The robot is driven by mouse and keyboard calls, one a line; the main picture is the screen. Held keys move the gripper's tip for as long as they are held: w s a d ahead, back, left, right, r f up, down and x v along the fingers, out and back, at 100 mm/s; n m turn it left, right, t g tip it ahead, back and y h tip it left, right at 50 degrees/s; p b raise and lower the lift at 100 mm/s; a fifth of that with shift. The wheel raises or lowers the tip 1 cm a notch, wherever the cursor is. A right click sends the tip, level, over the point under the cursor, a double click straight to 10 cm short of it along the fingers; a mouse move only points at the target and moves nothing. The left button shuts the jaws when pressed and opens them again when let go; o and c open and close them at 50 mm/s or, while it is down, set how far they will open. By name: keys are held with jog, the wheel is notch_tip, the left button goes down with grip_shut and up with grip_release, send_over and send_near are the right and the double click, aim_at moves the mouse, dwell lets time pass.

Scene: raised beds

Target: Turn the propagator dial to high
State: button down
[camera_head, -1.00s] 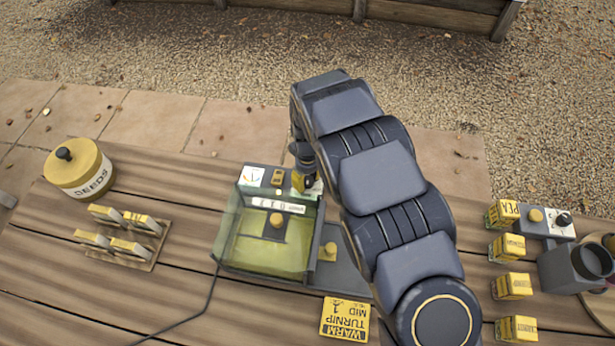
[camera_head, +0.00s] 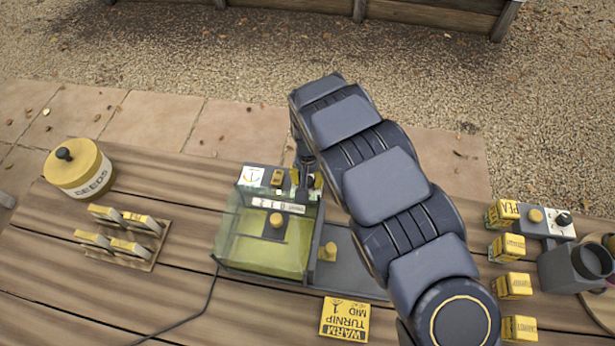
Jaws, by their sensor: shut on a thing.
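The propagator (camera_head: 232,245) is a box with a clear green-tinted cover, standing on the wooden table at the picture's centre. Its grey back panel bears a white card with a gauge-like mark (camera_head: 252,176), a yellow switch-like part (camera_head: 277,177) and the dial at the right end. My gripper (camera_head: 307,180) is down at that right end, shut on the dial. My arm and the fingers hide most of the dial, so its pointer setting cannot be read.
A yellow seeds tin (camera_head: 78,168) and a rack of yellow packets (camera_head: 124,250) stand at left. Several yellow seed boxes (camera_head: 513,286), a small panel with a knob (camera_head: 546,222) and a dark can (camera_head: 575,268) stand at right. A cable (camera_head: 190,318) runs forward from the propagator.

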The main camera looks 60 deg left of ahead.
aim_at(308, 180)
jog(key=shift+f+m, duration=0.1)
jog(key=shift+m, duration=2)
jog(key=c, duration=0.7)
grip_release()
jog(key=shift+r, duration=0.2)
notch_tip(308, 180, up, 12)
jog(key=shift+f, duration=0.15)
